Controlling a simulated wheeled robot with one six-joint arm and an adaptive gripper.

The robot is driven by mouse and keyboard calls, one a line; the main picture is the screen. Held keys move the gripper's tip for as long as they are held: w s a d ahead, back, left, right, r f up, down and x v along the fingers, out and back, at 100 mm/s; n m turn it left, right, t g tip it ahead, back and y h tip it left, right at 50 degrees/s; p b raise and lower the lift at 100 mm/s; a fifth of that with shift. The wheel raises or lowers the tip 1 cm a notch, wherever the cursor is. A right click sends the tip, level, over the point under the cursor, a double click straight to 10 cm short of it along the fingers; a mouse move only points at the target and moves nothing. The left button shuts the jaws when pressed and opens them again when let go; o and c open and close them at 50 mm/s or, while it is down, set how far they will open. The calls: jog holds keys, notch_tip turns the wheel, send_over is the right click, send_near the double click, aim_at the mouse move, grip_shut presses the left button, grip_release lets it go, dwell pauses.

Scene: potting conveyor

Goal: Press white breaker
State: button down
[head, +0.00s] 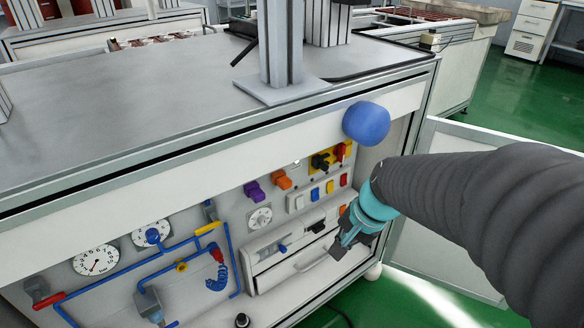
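A row of small coloured blocks sits on the panel in the front of the workbench. My arm hides part of the panel's right side.
A black and red switch on a yellow plate (322,162) is above the row. A drawer with a handle (311,263) lies below. A blue rounded knob (366,123) sticks out at the upper right. Gauges and blue pipes (110,285) fill the left. An open white door (455,150) stands right.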

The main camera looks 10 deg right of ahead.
aim_at(300, 203)
jog(key=w+d+f+m+t+y, duration=0.1)
jog(key=w+f+m+t, duration=0.1)
jog(key=w+m, duration=1.1)
jog(key=m+t, duration=0.1)
jog(key=m, duration=0.7)
jog(key=shift+d+t+b, duration=0.15)
jog(key=shift+t+b, duration=0.15)
jog(key=shift+t, duration=0.1)
jog(key=shift+f, duration=0.15)
jog(key=w+a+r+b+x, duration=0.1)
jog(key=w+r+b+x, duration=0.1)
jog(key=x, duration=1)
jog(key=shift+w+a+f+b, duration=0.25)
jog(key=shift+f+b, duration=0.15)
jog(key=shift+b, duration=0.45)
jog(key=shift+d, duration=0.1)
